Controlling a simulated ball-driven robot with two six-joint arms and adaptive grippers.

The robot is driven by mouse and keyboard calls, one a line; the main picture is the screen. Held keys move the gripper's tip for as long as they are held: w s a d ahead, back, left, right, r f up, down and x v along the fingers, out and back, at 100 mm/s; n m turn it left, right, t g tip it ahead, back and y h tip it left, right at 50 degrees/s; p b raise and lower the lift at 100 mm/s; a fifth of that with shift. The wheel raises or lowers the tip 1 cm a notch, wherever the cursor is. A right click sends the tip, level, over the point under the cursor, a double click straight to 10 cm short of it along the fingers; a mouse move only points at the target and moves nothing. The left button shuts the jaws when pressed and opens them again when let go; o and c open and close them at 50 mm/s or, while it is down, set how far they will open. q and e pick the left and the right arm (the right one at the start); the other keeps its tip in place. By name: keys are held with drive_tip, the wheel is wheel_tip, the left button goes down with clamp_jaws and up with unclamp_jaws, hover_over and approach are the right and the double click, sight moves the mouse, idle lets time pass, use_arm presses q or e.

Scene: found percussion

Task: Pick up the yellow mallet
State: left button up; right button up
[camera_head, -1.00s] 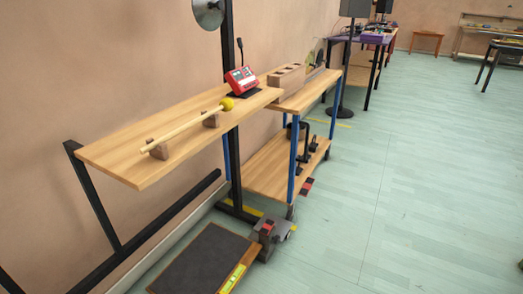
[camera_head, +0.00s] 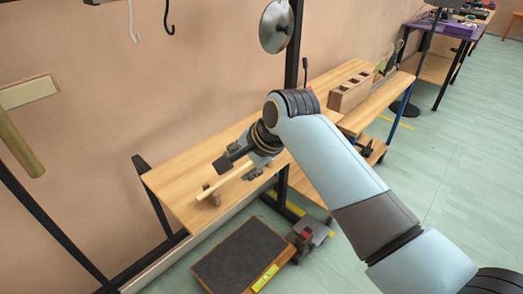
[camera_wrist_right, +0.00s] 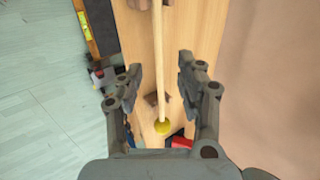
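The yellow mallet is a pale stick with a round yellow head, lying on small wooden rests on a wall shelf (camera_head: 180,180). In the head view its stick (camera_head: 223,184) shows, while my arm hides its head. In the right wrist view the stick (camera_wrist_right: 157,45) runs between my fingers, and the yellow head (camera_wrist_right: 162,127) shows nearer my palm. My right gripper (camera_head: 238,167) is over the shelf; the right wrist view shows it open (camera_wrist_right: 159,70), one finger on each side of the stick, neither visibly touching it. My left gripper is not in view.
A metal disc (camera_head: 277,27) hangs by a black post behind the shelf. A red device (camera_wrist_right: 181,142) is close to the mallet head. A second bench holds a wooden block (camera_head: 350,92). A dark floor pad (camera_head: 240,255) lies below. Open floor (camera_head: 460,150) is at right.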

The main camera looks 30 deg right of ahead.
sight(233, 175)
drive_tip(key=x, duration=0.7)
drive_tip(key=shift+w+d+f, duration=0.15)
drive_tip(key=shift+d+f, duration=0.2)
drive_tip(key=shift+c, duration=0.5)
clamp_jaws()
